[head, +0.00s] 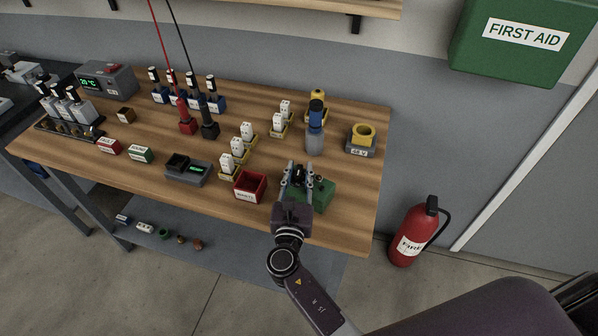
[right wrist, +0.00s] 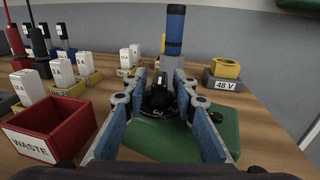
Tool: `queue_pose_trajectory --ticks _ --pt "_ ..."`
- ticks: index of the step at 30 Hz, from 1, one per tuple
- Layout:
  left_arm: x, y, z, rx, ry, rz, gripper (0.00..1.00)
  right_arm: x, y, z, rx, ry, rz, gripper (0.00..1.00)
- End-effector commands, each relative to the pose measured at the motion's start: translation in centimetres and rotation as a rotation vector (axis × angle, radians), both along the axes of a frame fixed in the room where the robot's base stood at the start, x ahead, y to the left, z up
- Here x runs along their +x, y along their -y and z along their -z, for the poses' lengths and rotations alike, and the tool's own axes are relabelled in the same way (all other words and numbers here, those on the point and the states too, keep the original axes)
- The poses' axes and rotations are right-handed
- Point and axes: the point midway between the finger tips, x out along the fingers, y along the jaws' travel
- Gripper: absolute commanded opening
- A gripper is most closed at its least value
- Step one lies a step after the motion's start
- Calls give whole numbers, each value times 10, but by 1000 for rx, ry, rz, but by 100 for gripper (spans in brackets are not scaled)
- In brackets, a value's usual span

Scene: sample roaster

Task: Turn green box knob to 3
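The green box (head: 323,192) sits near the front right of the wooden table, partly hidden by my right gripper. It also shows in the right wrist view (right wrist: 185,148). In the right wrist view, the gripper (right wrist: 159,78) seems to leave gaps beside the knob. My left gripper is not in view.
A red waste bin (head: 250,186) stands just left of the green box. A yellow ring on a 48 V block (head: 361,140) is at the back right. Several white blocks in yellow holders (head: 238,150) stand to the left.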

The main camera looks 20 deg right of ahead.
Motion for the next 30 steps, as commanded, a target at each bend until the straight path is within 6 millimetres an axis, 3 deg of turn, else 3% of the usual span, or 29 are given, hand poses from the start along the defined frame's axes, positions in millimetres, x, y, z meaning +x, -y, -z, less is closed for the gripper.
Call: queue_pose_trajectory --ticks 11,24,30 --pt "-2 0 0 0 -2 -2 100 -5 -2 1 0 -1 -1 30" --pt "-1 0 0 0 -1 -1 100 -82 -36 1 1 -3 -2 30" --pt "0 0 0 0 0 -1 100 -105 -46 1 0 -1 0 30"
